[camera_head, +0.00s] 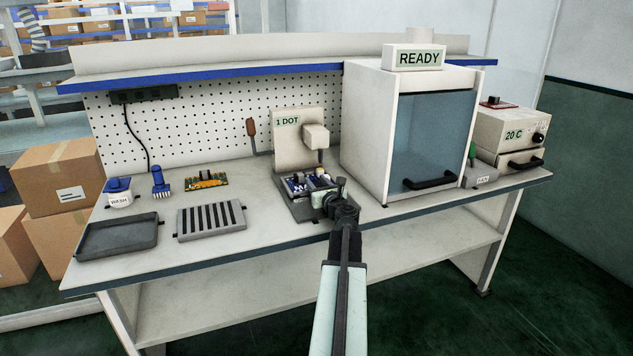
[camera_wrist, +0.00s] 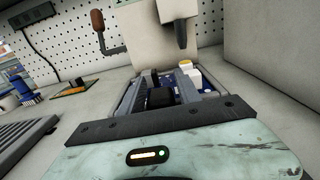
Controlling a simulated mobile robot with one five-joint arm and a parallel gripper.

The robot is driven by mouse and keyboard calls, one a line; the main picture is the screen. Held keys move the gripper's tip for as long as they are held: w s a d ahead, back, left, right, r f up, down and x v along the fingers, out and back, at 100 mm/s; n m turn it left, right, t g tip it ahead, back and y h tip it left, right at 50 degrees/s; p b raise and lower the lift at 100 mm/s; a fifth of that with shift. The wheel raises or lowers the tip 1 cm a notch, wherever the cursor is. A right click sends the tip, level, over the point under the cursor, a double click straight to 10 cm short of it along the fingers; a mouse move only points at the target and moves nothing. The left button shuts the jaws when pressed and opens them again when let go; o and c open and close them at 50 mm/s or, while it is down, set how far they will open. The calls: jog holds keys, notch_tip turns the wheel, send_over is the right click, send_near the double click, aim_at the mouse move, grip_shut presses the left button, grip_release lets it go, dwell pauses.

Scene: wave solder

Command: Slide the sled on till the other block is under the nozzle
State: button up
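The dispensing station (camera_head: 289,146) marked "1 DOT" stands mid-bench, with its nozzle head (camera_head: 316,137) jutting forward; the dark nozzle (camera_wrist: 181,38) also shows in the wrist view. Below it the grey sled (camera_head: 293,203) carries a blue board (camera_head: 291,186) with small parts. A dark block (camera_wrist: 160,97) and a white block (camera_wrist: 188,70) show on the board. My gripper (camera_head: 329,198) is low at the sled's front right.
The glass-fronted cabinet (camera_head: 431,140) marked "READY" stands close on the right. A brown-handled lever (camera_head: 251,128) stands left of the station.

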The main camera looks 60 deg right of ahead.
jog(key=shift+w+d, duration=0.25)
jog(key=shift+w, duration=0.15)
jog(key=c, duration=0.9)
grip_shut()
jog(key=shift+s, duration=0.1)
